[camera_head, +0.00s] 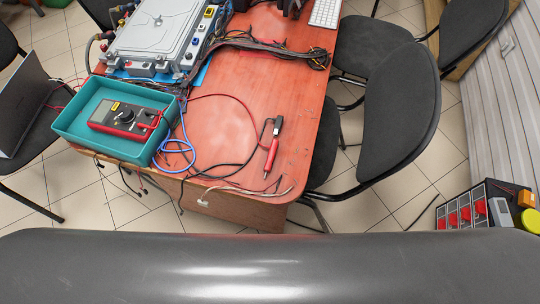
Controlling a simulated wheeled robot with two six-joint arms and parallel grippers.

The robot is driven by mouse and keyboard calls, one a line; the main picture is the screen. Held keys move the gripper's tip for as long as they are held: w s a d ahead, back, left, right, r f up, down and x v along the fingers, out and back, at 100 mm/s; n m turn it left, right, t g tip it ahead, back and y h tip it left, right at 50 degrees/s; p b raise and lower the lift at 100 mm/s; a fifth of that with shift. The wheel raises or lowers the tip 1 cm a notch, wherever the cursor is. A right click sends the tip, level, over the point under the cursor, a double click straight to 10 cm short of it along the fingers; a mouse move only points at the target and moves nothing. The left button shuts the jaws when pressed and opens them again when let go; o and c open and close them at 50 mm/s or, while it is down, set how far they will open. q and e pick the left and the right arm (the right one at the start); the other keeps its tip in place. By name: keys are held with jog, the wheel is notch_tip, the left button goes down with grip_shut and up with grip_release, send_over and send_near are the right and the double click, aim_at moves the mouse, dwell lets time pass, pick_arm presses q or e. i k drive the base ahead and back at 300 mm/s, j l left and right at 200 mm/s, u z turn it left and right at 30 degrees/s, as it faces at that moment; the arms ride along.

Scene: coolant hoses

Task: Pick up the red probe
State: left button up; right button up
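The red probe (271,155) lies on the reddish table (297,123) near its front right part. Its tip points toward the front edge, and a black piece (278,124) lies against its upper end. A thin red cable runs from the probe area back toward the red multimeter (125,118), which sits in a teal tray (66,127) at the table's left. Neither of my grippers is in view.
A large grey metal unit (158,34) with cables stands at the back left. A blue cable (176,147) and loose wires lie around the tray and front edge. Dark chairs (401,112) stand close on the right. A dark grey curved surface fills the bottom.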

aim_at(272, 147)
jog(key=k+l+z, duration=0.2)
jog(key=k+z, duration=0.3)
jog(key=k+l+z, duration=0.45)
jog(key=k, duration=0.15)
